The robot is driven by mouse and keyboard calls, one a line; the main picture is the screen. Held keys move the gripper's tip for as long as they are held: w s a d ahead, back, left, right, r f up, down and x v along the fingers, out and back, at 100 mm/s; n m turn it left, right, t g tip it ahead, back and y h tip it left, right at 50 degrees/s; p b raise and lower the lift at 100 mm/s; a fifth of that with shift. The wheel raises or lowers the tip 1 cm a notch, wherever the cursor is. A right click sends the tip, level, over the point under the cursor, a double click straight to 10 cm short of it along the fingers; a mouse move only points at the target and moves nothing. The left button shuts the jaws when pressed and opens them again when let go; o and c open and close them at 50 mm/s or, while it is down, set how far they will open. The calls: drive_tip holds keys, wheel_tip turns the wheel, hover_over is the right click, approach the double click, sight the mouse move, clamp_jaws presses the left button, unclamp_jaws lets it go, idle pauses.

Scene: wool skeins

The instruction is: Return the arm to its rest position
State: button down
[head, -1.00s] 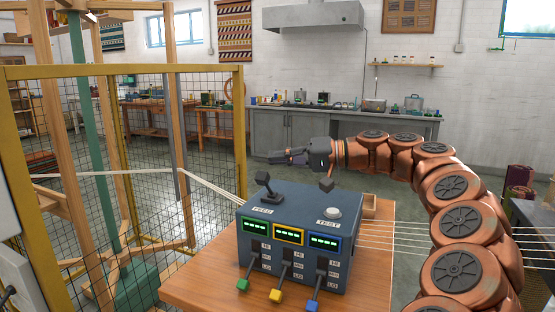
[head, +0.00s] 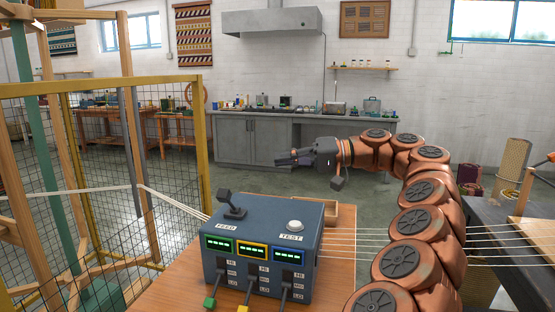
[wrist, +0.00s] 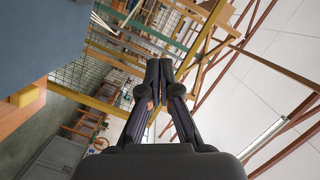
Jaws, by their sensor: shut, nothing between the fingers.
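My gripper (head: 286,158) is raised above and behind the control box, pointing left, at the end of my copper-coloured arm. In the wrist view its dark fingers (wrist: 160,75) are together with nothing between them. The blue-grey control box (head: 262,245) stands on a wooden table (head: 165,290). It has a black FEED lever (head: 231,205), a white TEST button (head: 295,225), several lit green displays and coloured levers along its front. My gripper is apart from the box and touches nothing.
A yellow-framed mesh fence (head: 203,150) stands at the left around a wooden frame. Pale strands run past the box toward a dark table (head: 500,235) at the right. A grey counter (head: 240,140) stands at the back wall. Open floor lies behind the box.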

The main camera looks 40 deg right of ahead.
idle(0.6)
drive_tip(key=s+a+f+n+g, duration=0.15)
drive_tip(key=a+g, duration=0.35)
drive_tip(key=a, duration=1.3)
drive_tip(key=s+a+f+n+g+h, duration=0.1)
drive_tip(key=s+a+f+g+h, duration=0.1)
drive_tip(key=s+a+f, duration=0.3)
drive_tip(key=s+a+f+n+g+h, duration=0.1)
drive_tip(key=s+a+f+g+h, duration=0.1)
drive_tip(key=a+f, duration=0.35)
drive_tip(key=s+a+f+g+h, duration=0.2)
drive_tip(key=s+a+f+h, duration=0.2)
drive_tip(key=s+f, duration=0.65)
drive_tip(key=s+d+f+m+g+h, duration=0.1)
drive_tip(key=s+d+f+h, duration=0.25)
drive_tip(key=s+f, duration=0.2)
drive_tip(key=s+d+f+m+g+h, duration=0.1)
drive_tip(key=s+d+f+h, duration=0.1)
drive_tip(key=s+d+f, duration=0.4)
wheel_tip(320, 180, up, 25)
drive_tip(key=s+a+t+p, duration=0.1)
drive_tip(key=s+p, duration=0.1)
drive_tip(key=p, duration=1.9)
drive_tip(key=shift+s+f, duration=0.15)
drive_tip(key=shift+n+y, duration=0.25)
